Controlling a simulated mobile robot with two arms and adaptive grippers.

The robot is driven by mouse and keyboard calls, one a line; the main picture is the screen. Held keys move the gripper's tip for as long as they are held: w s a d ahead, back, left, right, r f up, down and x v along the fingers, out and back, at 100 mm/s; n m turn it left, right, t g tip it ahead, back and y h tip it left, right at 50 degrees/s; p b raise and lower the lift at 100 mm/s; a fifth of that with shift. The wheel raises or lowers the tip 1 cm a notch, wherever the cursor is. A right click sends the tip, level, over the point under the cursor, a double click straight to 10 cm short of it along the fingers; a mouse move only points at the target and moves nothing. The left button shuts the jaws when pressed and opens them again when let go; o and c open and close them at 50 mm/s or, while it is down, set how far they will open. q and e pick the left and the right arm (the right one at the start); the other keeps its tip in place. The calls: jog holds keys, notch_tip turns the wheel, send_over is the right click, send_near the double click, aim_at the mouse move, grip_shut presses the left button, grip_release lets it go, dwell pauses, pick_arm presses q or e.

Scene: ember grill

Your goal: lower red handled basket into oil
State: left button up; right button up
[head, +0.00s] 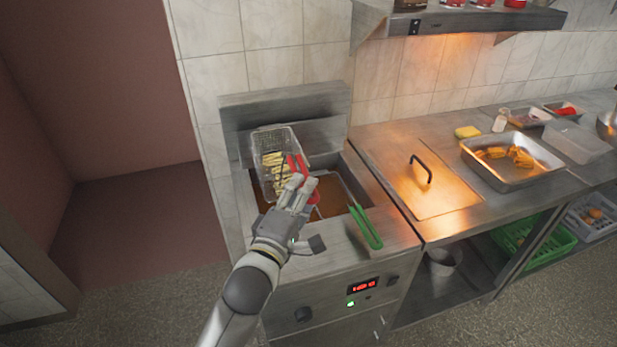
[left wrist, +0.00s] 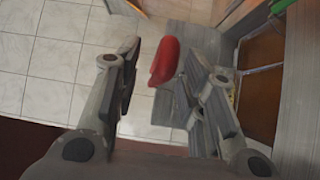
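The red-handled wire basket (head: 262,181) holds pale fries and sits at the left side of the fryer, its upper end near the back panel. It looks raised above the brown oil (head: 263,204). My left gripper (head: 299,186) is at its red handle (head: 291,163), partly covering it. In the left wrist view the red handle (left wrist: 165,60) lies between the spread fingers of the gripper (left wrist: 158,85), with a clear gap to the left finger; contact with the right finger is unclear. My right gripper is not in view.
A second basket with a green handle (head: 366,228) sits in the right of the fryer. A steel counter with a black-handled lid (head: 447,192) and a food tray (head: 547,176) stands to the right. A shelf (head: 470,22) overhangs the counter.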

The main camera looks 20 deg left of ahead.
aim_at(303, 170)
pick_arm(q)
jog(key=w+p, duration=0.1)
jog(key=w, duration=0.4)
jog(key=shift+d, duration=0.15)
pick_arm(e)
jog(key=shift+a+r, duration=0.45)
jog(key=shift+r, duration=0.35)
pick_arm(q)
grip_shut()
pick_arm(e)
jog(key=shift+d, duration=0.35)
pick_arm(q)
jog(key=shift+r+p, duration=2.4)
jog(key=shift+r, duration=0.2)
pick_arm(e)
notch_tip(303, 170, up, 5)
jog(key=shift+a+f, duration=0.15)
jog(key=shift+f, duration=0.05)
